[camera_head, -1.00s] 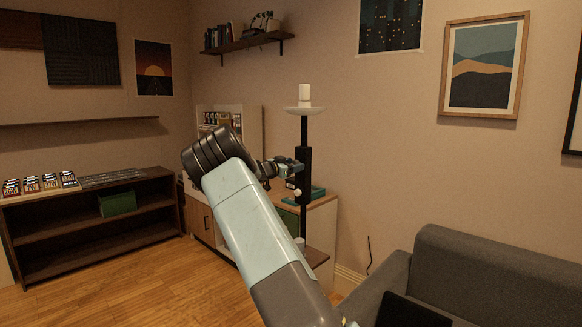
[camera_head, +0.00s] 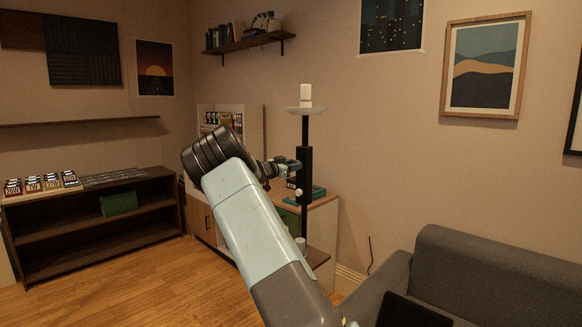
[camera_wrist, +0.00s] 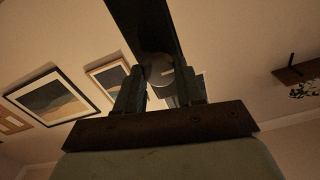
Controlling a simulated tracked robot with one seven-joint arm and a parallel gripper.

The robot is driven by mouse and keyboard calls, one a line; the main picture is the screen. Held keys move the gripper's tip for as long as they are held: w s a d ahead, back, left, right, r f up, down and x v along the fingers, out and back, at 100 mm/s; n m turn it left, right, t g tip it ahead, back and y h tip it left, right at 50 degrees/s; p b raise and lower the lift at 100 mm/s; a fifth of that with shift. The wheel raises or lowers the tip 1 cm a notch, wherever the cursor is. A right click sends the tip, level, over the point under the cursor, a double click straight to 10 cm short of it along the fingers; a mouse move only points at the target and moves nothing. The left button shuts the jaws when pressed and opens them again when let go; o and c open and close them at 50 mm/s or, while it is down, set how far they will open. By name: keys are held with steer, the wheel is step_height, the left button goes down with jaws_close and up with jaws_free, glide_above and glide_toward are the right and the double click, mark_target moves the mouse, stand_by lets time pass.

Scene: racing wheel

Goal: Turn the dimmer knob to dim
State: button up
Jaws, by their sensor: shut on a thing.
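A floor lamp with a black upright post (camera_head: 304,160) and a pale dish top (camera_head: 306,109) stands right of my arm in the head view. My gripper (camera_head: 293,166) reaches the post from the left at mid height. In the wrist view, my gripper (camera_wrist: 162,82) has its two dark fingers on either side of a pale round knob (camera_wrist: 160,70) on the dark post (camera_wrist: 145,25), and is shut on it. The fingers hide part of the knob. A small white knob (camera_head: 298,193) shows lower on the post; its marking is too small to read.
A wooden cabinet (camera_head: 322,222) with a teal item (camera_head: 318,191) stands behind the post. A grey sofa (camera_head: 490,275) fills the lower right. A dark shelf unit (camera_head: 90,235) stands at left, with open wooden floor (camera_head: 130,290) before it.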

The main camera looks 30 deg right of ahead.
steer(key=shift+d+f+n, duration=0.15)
steer(key=shift+n, duration=5.8)
steer(key=shift+d+f+n, duration=0.15)
steer(key=shift+f+n, duration=0.05)
steer(key=shift+n, duration=5.7)
steer(key=shift+d+f+n, duration=0.15)
steer(key=shift+n, duration=5.8)
steer(key=shift+s, duration=0.1)
steer(key=o, duration=0.9)
steer(key=shift+r, duration=0.1)
steer(key=shift+o, duration=0.7)
steer(key=shift+a, duration=0.1)
steer(key=shift+r, duration=0.1)
